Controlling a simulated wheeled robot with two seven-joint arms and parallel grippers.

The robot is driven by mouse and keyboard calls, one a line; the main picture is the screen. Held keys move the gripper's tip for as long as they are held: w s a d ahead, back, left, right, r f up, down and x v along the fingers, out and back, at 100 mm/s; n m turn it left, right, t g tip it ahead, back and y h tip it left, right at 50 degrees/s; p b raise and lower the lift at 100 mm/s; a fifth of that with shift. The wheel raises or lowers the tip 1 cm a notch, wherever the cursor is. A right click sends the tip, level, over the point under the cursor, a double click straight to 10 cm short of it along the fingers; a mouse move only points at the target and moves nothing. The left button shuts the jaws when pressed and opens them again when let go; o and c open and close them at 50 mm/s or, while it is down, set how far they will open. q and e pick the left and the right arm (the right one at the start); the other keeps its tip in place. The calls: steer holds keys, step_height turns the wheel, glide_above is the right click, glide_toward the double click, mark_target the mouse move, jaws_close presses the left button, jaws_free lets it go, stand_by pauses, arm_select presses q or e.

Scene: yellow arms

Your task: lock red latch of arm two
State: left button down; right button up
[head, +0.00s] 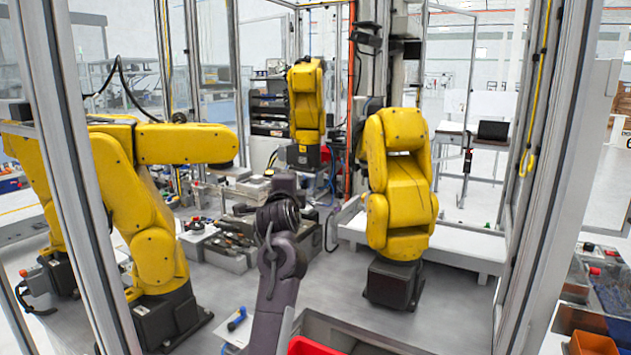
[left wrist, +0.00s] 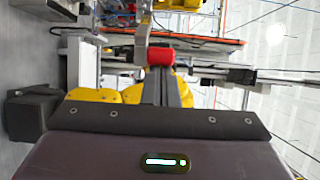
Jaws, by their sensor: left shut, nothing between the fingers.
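A small red part (left wrist: 160,53), which looks like the red latch, shows in the left wrist view just past the fingertips of my left gripper (left wrist: 164,84). The gripper is shut with nothing held. I cannot tell whether its tips touch the red part. A pale upright bar stands directly behind the red part. In the head view my left arm reaches up the middle, and its wrist hides the fingers and the latch. Yellow arms stand at the left (head: 145,190), back (head: 306,100) and right (head: 400,185); I see no label marking arm two. My right gripper is out of view.
Metal frame posts rise at the left (head: 75,160) and right (head: 545,180). Grey trays of parts (head: 228,258) lie left of my arm. A white bench (head: 470,250) stands behind the right yellow arm. A red bin (head: 315,347) sits at the front edge.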

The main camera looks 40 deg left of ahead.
arm_select(q)
steer(key=s+a+b, duration=0.1)
steer(key=s+a, duration=0.2)
steer(key=shift+s+a+r, duration=0.1)
steer(key=shift+s+a, duration=0.2)
steer(key=shift+s, duration=0.05)
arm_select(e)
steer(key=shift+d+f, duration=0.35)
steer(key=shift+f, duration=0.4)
